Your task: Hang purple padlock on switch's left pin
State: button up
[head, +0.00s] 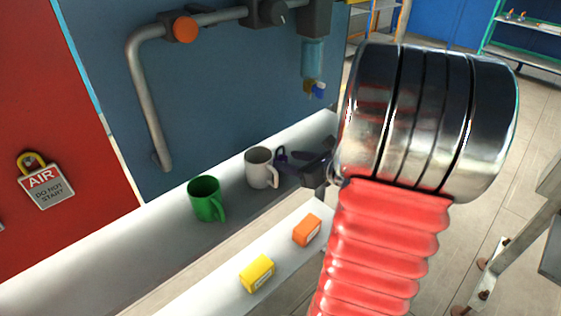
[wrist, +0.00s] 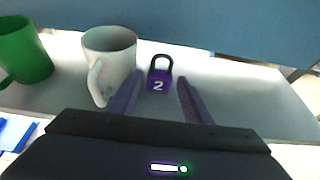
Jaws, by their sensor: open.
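The purple padlock (wrist: 158,80), marked with a 2 and with a dark shackle, stands upright on the pale ledge. In the wrist view it lies between and slightly beyond the fingers of my gripper (wrist: 160,88), which is open and empty. In the head view the padlock (head: 281,155) is small and dark, right of the white mug, with my gripper (head: 307,161) close on its right. I cannot make out the switch or its left pin in either view.
A white mug (wrist: 108,55) stands close left of the padlock, near my left finger. A green mug (wrist: 24,52) is farther left. Orange (head: 307,230) and yellow (head: 257,273) boxes lie on the nearer white surface. A red panel (head: 70,110) bears an "AIR DO NOT START" tag (head: 47,187).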

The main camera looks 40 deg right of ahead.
jog(key=shift+x, duration=1.05)
jog(key=c, duration=1)
notch_tip(320, 180, up, 10)
jog(key=shift+r, duration=0.1)
dwell(0.3)
